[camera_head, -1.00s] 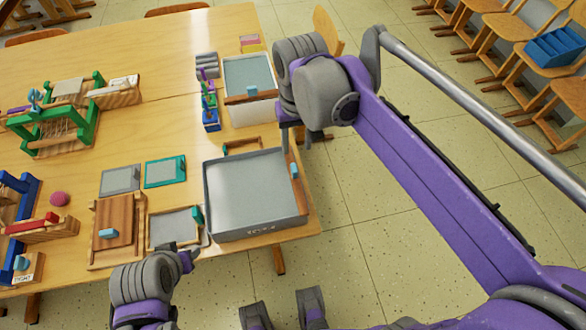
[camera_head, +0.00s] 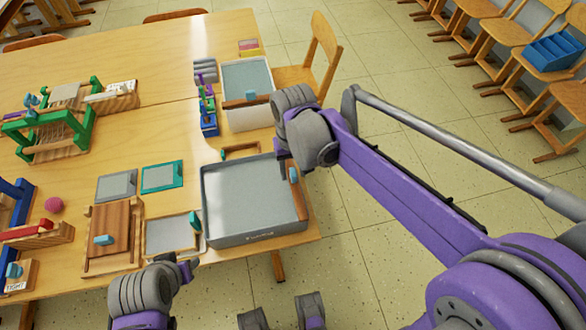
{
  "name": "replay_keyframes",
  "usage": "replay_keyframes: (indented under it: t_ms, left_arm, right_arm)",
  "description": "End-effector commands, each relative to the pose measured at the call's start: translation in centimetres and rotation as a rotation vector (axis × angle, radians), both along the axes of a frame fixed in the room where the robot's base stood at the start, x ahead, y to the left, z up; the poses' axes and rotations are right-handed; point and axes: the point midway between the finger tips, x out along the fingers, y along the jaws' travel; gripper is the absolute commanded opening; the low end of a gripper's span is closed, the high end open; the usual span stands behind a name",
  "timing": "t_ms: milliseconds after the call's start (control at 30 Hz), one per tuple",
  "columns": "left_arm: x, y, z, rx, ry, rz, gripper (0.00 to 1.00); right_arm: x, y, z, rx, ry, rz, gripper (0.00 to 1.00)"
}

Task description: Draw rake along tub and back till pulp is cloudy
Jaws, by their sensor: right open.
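The grey tub (camera_head: 228,241) stands at the table's near right corner, with flat pale grey pulp (camera_head: 240,200) inside. The rake, a brown wooden bar (camera_head: 299,202) with a light blue grip (camera_head: 293,174), lies along the tub's right side. My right gripper (camera_head: 294,167) is open and empty, reaching down over the tub's right side at the blue grip. Its fingers partly hide the rake's far end; I cannot tell whether they touch it. My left gripper (camera_head: 188,268) is low at the table's near edge, left of the tub; its jaw opening is unclear.
A framed screen (camera_head: 148,245) and a wooden board with a blue grip (camera_head: 122,212) lie left of the tub. A second tub (camera_head: 250,118) with a wooden bar stands behind, beside small coloured bottles (camera_head: 208,122). A chair (camera_head: 325,50) stands at the table's far right.

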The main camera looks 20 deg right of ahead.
Motion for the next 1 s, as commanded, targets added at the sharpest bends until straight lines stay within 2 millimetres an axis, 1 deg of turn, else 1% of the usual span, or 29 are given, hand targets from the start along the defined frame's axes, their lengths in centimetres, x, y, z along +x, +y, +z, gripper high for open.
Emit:
replay_keyframes:
  t_ms: [167, 200, 267, 300, 433, 467, 1000]
  left_arm:
    - [0.00, 0.00, 0.01, 0.000, 0.000, 0.000, 0.47]
    - [0.00, 0.00, 0.01, 0.000, 0.000, 0.000, 0.47]
    - [0.00, 0.00, 0.01, 0.000, 0.000, 0.000, 0.47]
    - [0.00, 0.00, 0.01, 0.000, 0.000, 0.000, 0.47]
    - [0.00, 0.00, 0.01, 0.000, 0.000, 0.000, 0.47]
    - [0.00, 0.00, 0.01, 0.000, 0.000, 0.000, 0.47]
    - [0.00, 0.00, 0.01, 0.000, 0.000, 0.000, 0.47]
  right_arm:
    - [0.01, -0.01, 0.01, 0.000, 0.000, 0.000, 0.47]
    - [0.01, -0.01, 0.01, 0.000, 0.000, 0.000, 0.44]
    - [0.01, 0.00, 0.02, 0.000, 0.000, 0.000, 0.33]
    - [0.01, 0.00, 0.02, 0.000, 0.000, 0.000, 0.26]
    - [0.01, 0.00, 0.03, 0.000, 0.000, 0.000, 0.03]
    - [0.01, 0.00, 0.03, 0.000, 0.000, 0.000, 0.00]
    - [0.01, -0.01, 0.05, 0.000, 0.000, 0.000, 0.00]
